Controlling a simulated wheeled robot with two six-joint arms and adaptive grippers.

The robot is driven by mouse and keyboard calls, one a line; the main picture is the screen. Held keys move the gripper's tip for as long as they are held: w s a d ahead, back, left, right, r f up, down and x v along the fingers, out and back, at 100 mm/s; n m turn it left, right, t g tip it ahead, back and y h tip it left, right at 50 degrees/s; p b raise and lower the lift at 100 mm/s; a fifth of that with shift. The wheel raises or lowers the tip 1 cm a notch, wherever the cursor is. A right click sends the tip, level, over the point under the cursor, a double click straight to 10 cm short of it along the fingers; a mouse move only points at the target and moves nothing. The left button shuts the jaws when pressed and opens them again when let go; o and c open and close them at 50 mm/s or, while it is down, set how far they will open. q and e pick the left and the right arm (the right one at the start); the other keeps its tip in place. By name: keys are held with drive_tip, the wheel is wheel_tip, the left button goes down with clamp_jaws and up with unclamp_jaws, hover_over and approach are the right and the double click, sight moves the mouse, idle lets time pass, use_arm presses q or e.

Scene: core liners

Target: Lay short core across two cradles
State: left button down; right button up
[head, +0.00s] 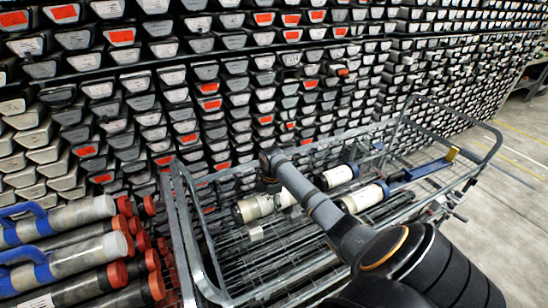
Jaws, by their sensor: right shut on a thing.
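My right arm reaches in from the lower right over a wire cart. My right gripper (270,186) points down at the arm's far end and is shut on a pale cylinder, which looks like the short core (252,208). The fingertips are small and dark. I cannot tell whether the core touches anything below it. The two cradles cannot be made out clearly. My left gripper is not in view.
Another pale cylinder (362,198) lies nearer, partly behind my arm. A blue bar (428,170) with a yellow end (452,154) lies to its right. The cart's rim (185,230) surrounds them. Red-capped tubes (80,250) are stacked at left; core trays (215,105) fill the back.

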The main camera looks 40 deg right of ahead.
drive_tip(key=shift+w+a+f+p, duration=0.1)
drive_tip(key=shift+w+f+p, duration=0.1)
drive_tip(key=shift+f+p, duration=0.6)
drive_tip(key=shift+f, duration=0.7)
drive_tip(key=shift+f+b, duration=0.1)
drive_tip(key=shift+b, duration=0.2)
drive_tip(key=o, duration=1.5)
drive_tip(key=shift+s+f, duration=0.15)
drive_tip(key=shift+f, duration=0.05)
drive_tip(key=shift+o, duration=1.4)
drive_tip(key=shift+s+r, duration=0.1)
drive_tip(key=shift+r, duration=0.05)
